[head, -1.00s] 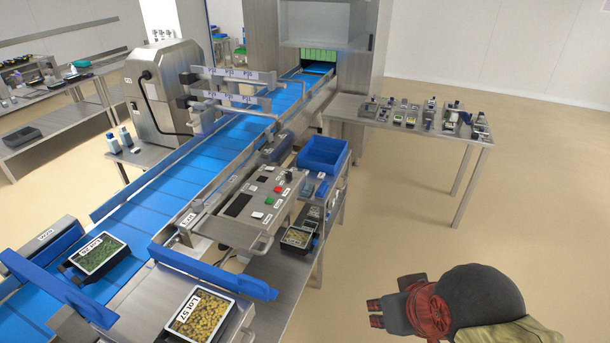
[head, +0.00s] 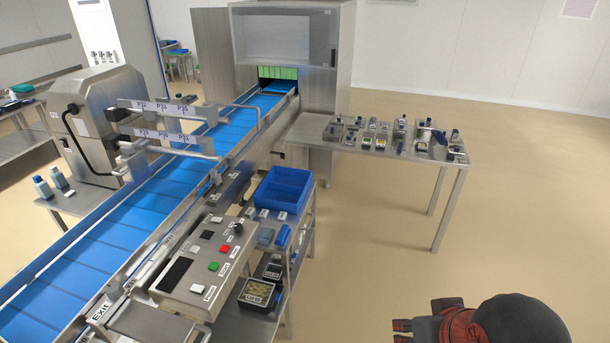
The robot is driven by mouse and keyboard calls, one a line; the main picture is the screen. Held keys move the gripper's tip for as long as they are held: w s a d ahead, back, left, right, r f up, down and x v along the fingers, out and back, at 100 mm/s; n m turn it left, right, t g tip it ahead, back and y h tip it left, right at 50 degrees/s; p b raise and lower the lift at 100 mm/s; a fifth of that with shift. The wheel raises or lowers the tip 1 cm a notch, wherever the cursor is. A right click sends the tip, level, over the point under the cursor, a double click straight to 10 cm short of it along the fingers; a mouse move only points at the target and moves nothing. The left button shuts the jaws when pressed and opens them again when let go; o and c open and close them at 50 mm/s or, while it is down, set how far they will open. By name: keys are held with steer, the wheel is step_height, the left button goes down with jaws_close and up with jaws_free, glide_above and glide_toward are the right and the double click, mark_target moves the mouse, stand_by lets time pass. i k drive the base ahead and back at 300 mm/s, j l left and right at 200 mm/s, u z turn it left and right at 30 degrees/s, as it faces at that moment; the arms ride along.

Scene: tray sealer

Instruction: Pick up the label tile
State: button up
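I cannot pick out a single label tile for certain. White labels marked with P and numbers sit in a row on the upper rail (head: 155,105) above the belt, with more on the lower rail (head: 160,136). A small black tray with a white label (head: 257,294) stands on the shelf cart beside the control panel.
A control panel (head: 200,262) with coloured buttons stands beside the blue belt (head: 130,220). A blue bin (head: 283,190) tops the cart. A steel table (head: 400,150) holds several small items. A dark rounded thing with red plaid (head: 520,320) is at lower right; floor between is clear.

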mark_target(263, 215)
steer(key=i+l+z, duration=0.2)
steer(key=i, duration=0.7)
steer(key=i+l+z, duration=0.2)
steer(key=i, duration=0.75)
steer(key=i+u, duration=0.25)
steer(key=u, duration=0.15)
steer(key=i+u, duration=0.4)
steer(key=i+l+u, duration=0.1)
steer(key=u, duration=0.3)
steer(key=i+l+u, duration=0.25)
steer(key=u, duration=0.15)
steer(key=i+l+u, duration=0.1)
steer(key=i+u, duration=0.2)
steer(key=u, duration=0.15)
steer(key=i+l+u, duration=0.2)
steer(key=u, duration=0.3)
steer(key=i+l+u, duration=0.25)
steer(key=u, duration=0.2)
steer(key=i+l+u, duration=0.15)
steer(key=l+u, duration=0.3)
